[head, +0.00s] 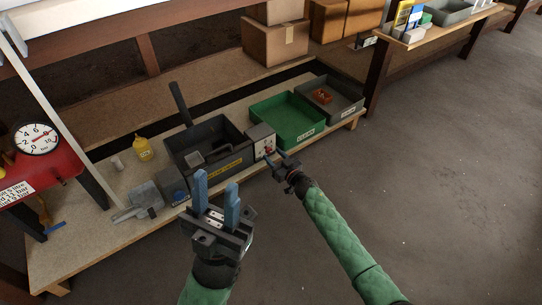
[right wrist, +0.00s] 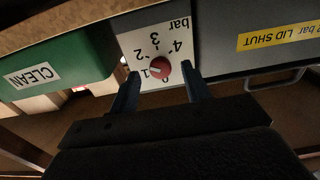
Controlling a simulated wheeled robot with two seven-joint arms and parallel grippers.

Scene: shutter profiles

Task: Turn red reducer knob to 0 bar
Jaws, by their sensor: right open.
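The red knob (right wrist: 159,67) sits on a white dial plate marked 0 to 4 bar, seen upside down in the right wrist view. Its pale mark appears to point near 1. In the head view the knob (head: 268,150) is on the small grey reducer box (head: 260,138). My right gripper (right wrist: 160,88) is open, with one finger on each side of the knob, short of or just beside it; contact cannot be told. It also shows in the head view (head: 277,159). My left gripper (head: 216,186) is open and empty, in front of the bench.
A dark open-lidded box (head: 205,145) stands left of the reducer and a green CLEAN tray (head: 287,120) right of it. A grey tray (head: 345,100) lies beyond. A pressure gauge (head: 36,139) and a yellow bottle (head: 143,149) are at left. The right floor is clear.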

